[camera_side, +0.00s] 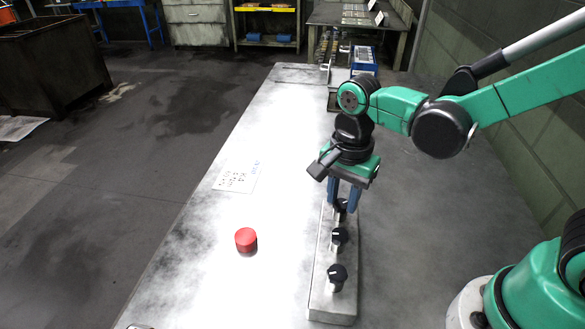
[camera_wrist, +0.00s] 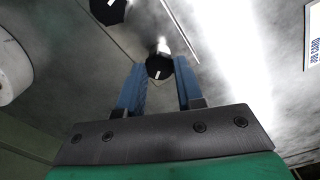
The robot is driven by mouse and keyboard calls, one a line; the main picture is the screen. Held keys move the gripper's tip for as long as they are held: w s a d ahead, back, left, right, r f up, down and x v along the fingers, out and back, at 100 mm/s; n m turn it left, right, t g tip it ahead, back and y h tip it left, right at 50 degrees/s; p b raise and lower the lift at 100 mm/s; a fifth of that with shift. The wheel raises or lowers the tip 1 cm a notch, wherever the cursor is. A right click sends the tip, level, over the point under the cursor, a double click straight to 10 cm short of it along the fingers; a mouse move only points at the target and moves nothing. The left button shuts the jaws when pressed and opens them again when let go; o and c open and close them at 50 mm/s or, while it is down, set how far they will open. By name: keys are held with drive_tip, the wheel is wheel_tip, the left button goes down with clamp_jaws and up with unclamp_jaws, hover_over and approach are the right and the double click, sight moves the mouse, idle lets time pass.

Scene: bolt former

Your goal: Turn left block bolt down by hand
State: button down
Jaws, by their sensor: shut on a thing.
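A narrow metal block (camera_side: 321,279) lies along the bench's right edge, with several black-capped bolts in a row. The near bolt (camera_side: 337,275) and middle bolt (camera_side: 338,236) stand free, each with a white mark on its cap. My gripper (camera_side: 342,202) points down at the far end of the block, its blue fingers around the far bolt (camera_side: 342,205), which they partly hide. In the wrist view this bolt's black cap (camera_wrist: 159,67) with a white mark sits between the fingertips. My gripper is shut on it. Another black cap (camera_wrist: 108,9) shows at the top left there.
A red round cap (camera_side: 245,239) lies on the bench (camera_side: 200,270) left of the block. A sheet with writing (camera_side: 237,178) lies farther back. A blue crate (camera_side: 363,60) stands beyond the bench's far end. The bench surface left of the block is mostly clear.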

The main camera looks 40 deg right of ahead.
sight(342, 203)
drive_tip(key=m, duration=0.5)
drive_tip(key=shift+m, duration=0.3)
idle(0.4)
drive_tip(key=c, duration=0.6)
unclamp_jaws()
drive_tip(key=shift+o, duration=0.2)
drive_tip(key=shift+r, duration=0.15)
drive_tip(key=shift+r, duration=2.7)
